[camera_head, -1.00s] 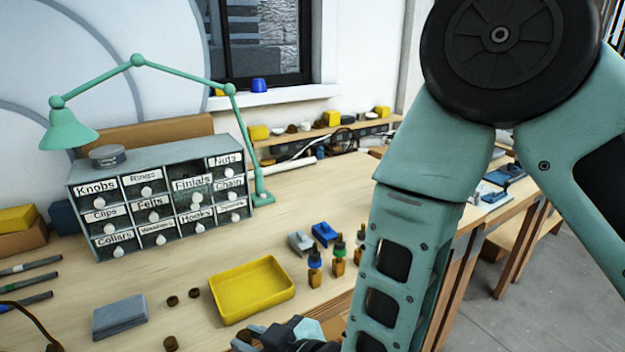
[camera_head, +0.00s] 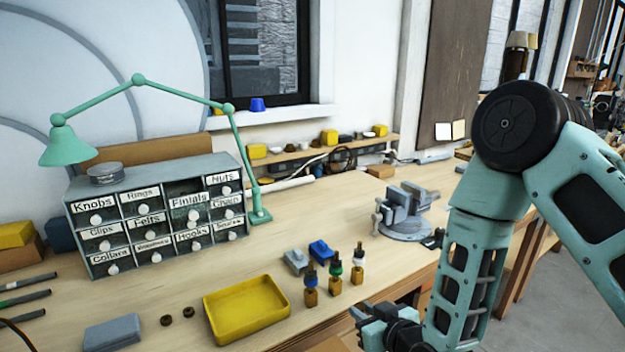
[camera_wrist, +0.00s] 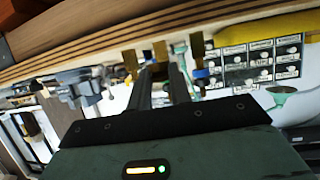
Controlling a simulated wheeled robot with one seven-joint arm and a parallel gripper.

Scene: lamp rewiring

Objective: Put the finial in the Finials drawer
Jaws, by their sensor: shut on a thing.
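The small-parts cabinet (camera_head: 165,260) stands on the bench at the left. Its labelled Finials drawer (camera_head: 189,201) is in the top row and looks pulled out, with a dark gap above its label. My gripper (camera_head: 362,316) is low in front of the bench edge, to the right of the yellow tray and well away from the cabinet. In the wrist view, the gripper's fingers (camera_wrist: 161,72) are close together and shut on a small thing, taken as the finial. It is mostly hidden and hard to tell from the brass-coloured shapes behind.
A vise (camera_head: 405,212) is further right. A green lamp (camera_head: 66,147) arches over the cabinet.

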